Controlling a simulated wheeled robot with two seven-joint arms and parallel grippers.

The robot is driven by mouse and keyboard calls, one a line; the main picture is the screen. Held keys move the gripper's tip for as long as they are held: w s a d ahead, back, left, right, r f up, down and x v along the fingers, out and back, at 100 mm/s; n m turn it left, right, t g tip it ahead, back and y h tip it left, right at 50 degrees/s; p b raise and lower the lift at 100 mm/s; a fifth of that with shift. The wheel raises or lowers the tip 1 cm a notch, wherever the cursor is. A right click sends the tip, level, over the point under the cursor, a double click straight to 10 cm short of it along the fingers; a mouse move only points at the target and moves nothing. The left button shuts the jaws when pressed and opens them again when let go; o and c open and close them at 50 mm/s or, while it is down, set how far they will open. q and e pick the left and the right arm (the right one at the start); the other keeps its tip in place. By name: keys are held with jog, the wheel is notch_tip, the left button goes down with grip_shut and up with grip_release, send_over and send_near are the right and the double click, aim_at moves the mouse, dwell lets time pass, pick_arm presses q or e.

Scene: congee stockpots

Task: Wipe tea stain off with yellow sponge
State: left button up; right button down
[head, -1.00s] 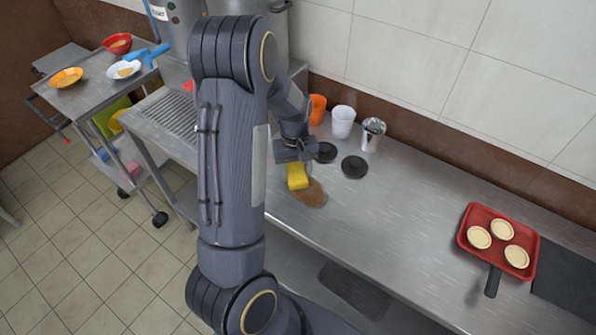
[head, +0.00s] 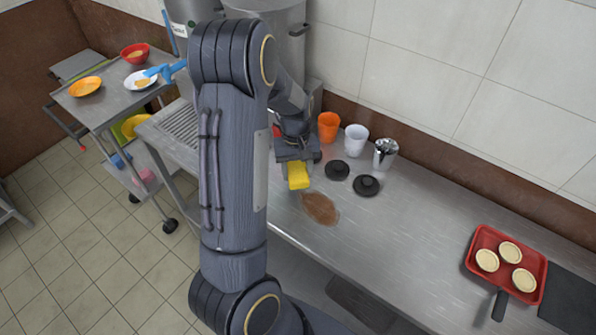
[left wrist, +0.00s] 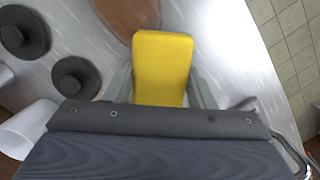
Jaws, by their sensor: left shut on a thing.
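My left gripper (head: 297,164) is shut on the yellow sponge (head: 298,177), which sticks out beyond the fingers. The sponge also shows in the left wrist view (left wrist: 162,66), between the two grey fingers. The brown tea stain (head: 320,208) lies on the steel counter, just right of and nearer than the sponge in the head view. In the left wrist view the stain (left wrist: 128,12) is at the top edge, beyond the sponge tip. Whether the sponge touches the counter I cannot tell. My right gripper is not in view.
Two black lids (head: 366,186), an orange cup (head: 328,127), a white cup (head: 355,139) and a metal cup (head: 385,153) stand behind the stain. A red tray (head: 481,238) with tarts lies at the right. The counter between is clear.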

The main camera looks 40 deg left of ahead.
pick_arm(q)
jog(key=shift+r+p, duration=0.75)
jog(key=shift+r, duration=0.55)
jog(key=shift+d+f, duration=0.1)
jog(key=shift+d, duration=0.05)
